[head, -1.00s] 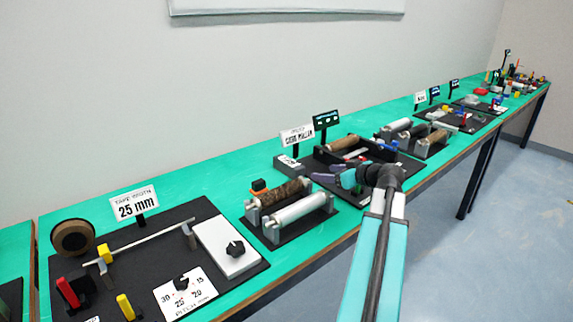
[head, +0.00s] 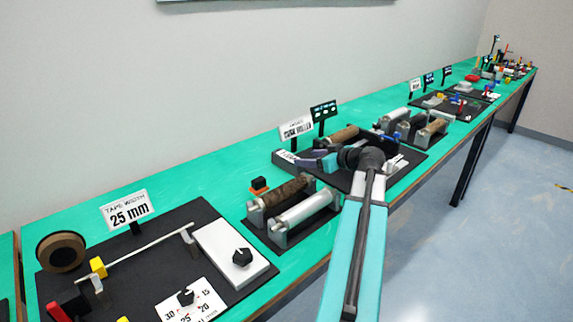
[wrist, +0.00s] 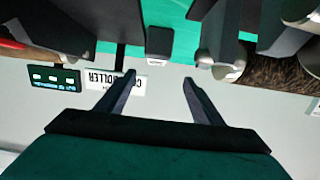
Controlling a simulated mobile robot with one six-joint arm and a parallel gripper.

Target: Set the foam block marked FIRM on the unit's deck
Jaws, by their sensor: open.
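My gripper (wrist: 158,80) is open, with nothing between its fingers in the wrist view. In the head view it (head: 308,160) reaches in beside a dark grey block with a white front label (head: 285,157). The wrist view, which is upside down, shows a grey block with a pale face (wrist: 160,42) beyond the fingertips and apart from them. Its lettering is too small to read, so I cannot tell if it is the FIRM block. A unit with a dark deck (head: 338,181) and a brown roller stands behind my arm, which hides part of it.
A sign ending in ROLLER (head: 296,128) and a dark display sign (head: 324,114) stand behind the unit. A two-roller unit (head: 290,208) is to the left. A 25 mm tape station (head: 128,210) is farther left. Bare green bench (head: 215,175) lies along the wall.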

